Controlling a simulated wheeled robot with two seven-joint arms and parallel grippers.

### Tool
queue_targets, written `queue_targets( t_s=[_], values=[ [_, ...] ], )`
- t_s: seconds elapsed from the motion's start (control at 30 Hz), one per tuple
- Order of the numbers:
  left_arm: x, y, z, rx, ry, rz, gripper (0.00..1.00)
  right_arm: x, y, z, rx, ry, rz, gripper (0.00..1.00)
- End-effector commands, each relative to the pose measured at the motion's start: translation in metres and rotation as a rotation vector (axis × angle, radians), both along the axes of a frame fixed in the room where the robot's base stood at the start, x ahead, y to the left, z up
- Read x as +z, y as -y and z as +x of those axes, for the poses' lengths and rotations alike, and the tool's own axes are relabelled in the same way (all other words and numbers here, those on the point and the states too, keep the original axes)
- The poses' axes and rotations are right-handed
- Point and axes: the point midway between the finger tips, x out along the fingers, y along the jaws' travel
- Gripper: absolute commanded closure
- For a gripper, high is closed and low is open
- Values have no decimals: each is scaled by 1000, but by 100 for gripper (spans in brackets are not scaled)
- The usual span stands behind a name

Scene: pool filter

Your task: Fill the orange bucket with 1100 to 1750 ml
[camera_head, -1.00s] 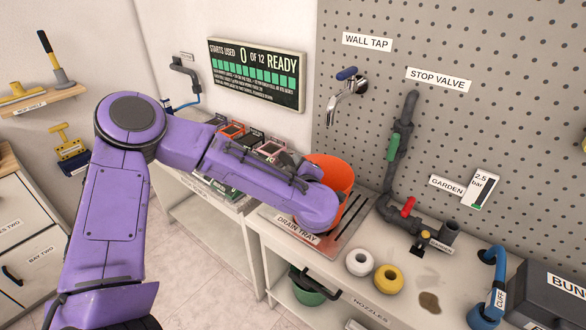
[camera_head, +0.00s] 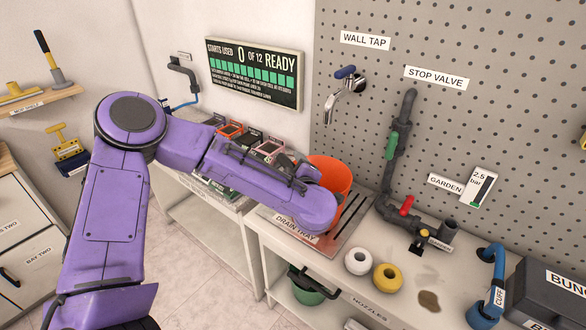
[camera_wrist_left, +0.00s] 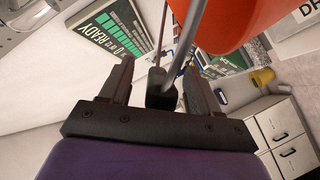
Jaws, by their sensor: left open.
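The orange bucket (camera_head: 335,175) stands on the drain tray (camera_head: 337,240), partly hidden behind my left forearm. It also fills the upper right of the left wrist view (camera_wrist_left: 222,22). My left gripper (camera_wrist_left: 159,68) is open. Its two dark fingers stand on either side of the black grip (camera_wrist_left: 160,92) on the bucket's grey wire handle; I cannot tell whether they touch it. In the head view the fingers are mostly hidden by my arm. The wall tap (camera_head: 346,92), with a blue lever, is on the pegboard above the bucket. My right gripper is not in view.
The stop valve pipe (camera_head: 392,150) has green and red levers, right of the bucket. White and yellow nozzles (camera_head: 388,277) sit on the bench front. A blue cuffed hose (camera_head: 497,270) is at right. A board (camera_head: 254,73) reads 0 of 12 starts used, ready.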

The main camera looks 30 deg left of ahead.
Motion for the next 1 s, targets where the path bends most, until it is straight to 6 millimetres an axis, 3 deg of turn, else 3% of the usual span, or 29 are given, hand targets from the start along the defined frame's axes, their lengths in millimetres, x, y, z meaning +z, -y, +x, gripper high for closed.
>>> queue_targets(
  t_s=[0.13,0.4,0.6,0.83,0.93,0.97,1.0],
  values=[
    [2,11,-9,-4,2,1,38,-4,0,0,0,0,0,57],
    [16,55,-52,-5,4,3,38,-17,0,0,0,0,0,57],
    [22,72,-70,-1,2,0,38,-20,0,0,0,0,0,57],
    [23,74,-71,0,10,-7,38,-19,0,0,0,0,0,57],
    [23,89,-58,-100,51,-50,38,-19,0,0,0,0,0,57],
    [18,95,-53,-158,56,-57,38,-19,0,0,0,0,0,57],
    [0,103,-47,-252,32,-53,38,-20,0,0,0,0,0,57]
  ],
)
